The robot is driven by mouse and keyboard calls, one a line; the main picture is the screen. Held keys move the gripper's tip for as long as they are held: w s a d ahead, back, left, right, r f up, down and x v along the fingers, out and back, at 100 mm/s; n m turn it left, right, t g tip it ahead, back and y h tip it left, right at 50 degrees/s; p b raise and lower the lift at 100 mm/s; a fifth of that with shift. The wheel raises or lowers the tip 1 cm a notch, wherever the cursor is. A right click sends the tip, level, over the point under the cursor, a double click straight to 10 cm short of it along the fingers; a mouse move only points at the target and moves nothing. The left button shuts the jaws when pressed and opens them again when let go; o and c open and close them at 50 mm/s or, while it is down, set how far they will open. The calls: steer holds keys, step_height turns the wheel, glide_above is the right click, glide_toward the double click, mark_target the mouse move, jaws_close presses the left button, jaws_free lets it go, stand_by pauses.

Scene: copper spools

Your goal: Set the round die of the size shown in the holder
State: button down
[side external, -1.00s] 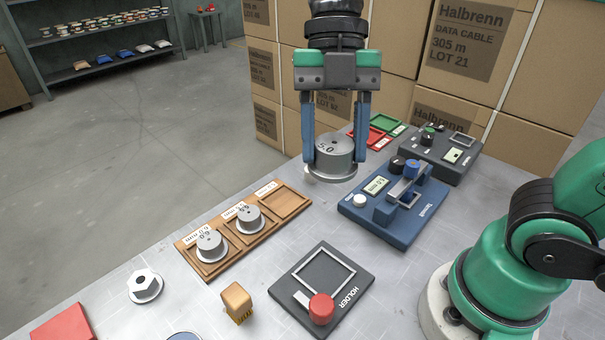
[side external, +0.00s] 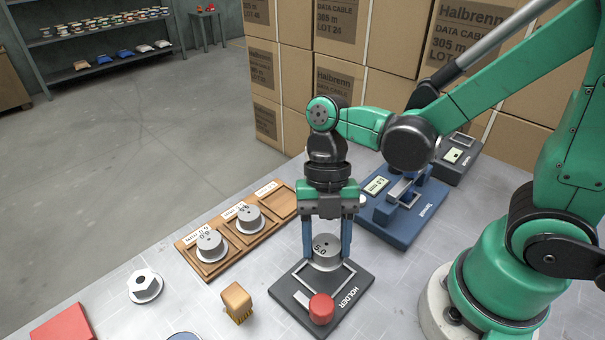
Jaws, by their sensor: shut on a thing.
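My gripper (side external: 327,252) is shut on a round grey die marked 5.0 (side external: 326,247), one finger on each side. The die is upright, at the far part of the square frame on the dark holder (side external: 357,283). I cannot tell whether its base rests in the frame or is just above it. A red knob (side external: 321,308) sits at the holder's near side. Two other round dies, (side external: 209,242) the one marked 6.0 and its neighbour (side external: 248,217), stand in the wooden tray (side external: 225,262). The tray's far compartment is empty. A blue device (side external: 410,222) has a small display reading in mm, partly behind my arm.
A hex-shaped die (side external: 145,284) lies on the left of the table. A tan brush-like block (side external: 237,299) stands just left of the holder. A red block (side external: 64,325) is at the front left. Cardboard boxes (side external: 340,90) stand behind the table.

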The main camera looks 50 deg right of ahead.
mark_target(325, 257)
steer(key=shift+f, duration=1.85)
steer(key=shift+f, duration=0.3)
steer(key=shift+c, duration=1.3)
jaws_free()
steer(key=shift+r, duration=0.1)
steer(key=shift+r, duration=0.2)
steer(key=v, duration=1.2)
steer(key=d+m+t+h, duration=0.1)
steer(key=m+t, duration=0.2)
steer(key=m, duration=0.6)
steer(key=w+d+m+t+h, duration=0.1)
steer(key=m+t, duration=0.3)
steer(key=m, duration=0.5)
steer(key=w+d+m+t+h, duration=0.1)
steer(key=d+m+t, duration=0.2)
steer(key=m, duration=0.6)
steer(key=shift+w, duration=0.25)
